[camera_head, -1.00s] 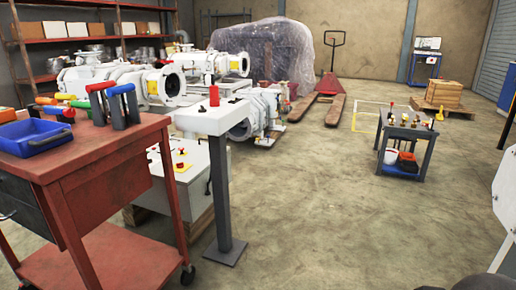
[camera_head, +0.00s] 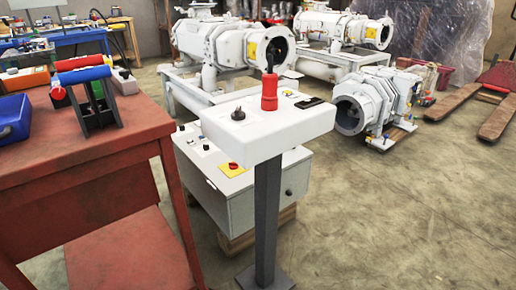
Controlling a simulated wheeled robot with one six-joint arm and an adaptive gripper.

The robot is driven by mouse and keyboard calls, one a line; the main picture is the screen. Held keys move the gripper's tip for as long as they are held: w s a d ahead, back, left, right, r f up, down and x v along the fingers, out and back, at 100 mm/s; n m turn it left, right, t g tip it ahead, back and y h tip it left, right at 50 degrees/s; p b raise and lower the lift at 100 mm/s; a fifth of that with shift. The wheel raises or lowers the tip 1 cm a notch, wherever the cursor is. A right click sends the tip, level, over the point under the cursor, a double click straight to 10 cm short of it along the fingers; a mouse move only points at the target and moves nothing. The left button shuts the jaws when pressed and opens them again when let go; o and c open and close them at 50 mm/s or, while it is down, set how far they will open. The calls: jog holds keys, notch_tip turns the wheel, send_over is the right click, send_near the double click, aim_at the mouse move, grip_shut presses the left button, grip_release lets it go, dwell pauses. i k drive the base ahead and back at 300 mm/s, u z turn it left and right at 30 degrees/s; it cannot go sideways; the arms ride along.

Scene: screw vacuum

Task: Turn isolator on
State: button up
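A red rotary switch on a yellow plate (camera_head: 232,168), which looks like the isolator, sits on the sloped top of a low grey-white cabinet (camera_head: 245,210). Its knob is too small for me to read its on or off position. In front of the cabinet stands a white control pedestal (camera_head: 285,132) on a dark post. The pedestal carries a black knob (camera_head: 209,116), a red upright part with a black tip (camera_head: 269,92) and a flat black item (camera_head: 310,103). My gripper is not in view.
A red tool cart (camera_head: 90,165) with a blue bin (camera_head: 12,118) and tool handles stands close on the left. White vacuum pumps (camera_head: 230,45) stand behind the cabinet. Pallet truck forks (camera_head: 455,101) lie at the far right. The concrete floor (camera_head: 410,220) at right is free.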

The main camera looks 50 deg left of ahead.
aim_at(233, 166)
jog(key=u, duration=0.25)
jog(key=i, duration=1.75)
jog(key=u, duration=1.35)
jog(key=i, duration=1.1)
jog(key=u, duration=1.2)
jog(key=i, duration=0.4)
jog(key=u, duration=0.25)
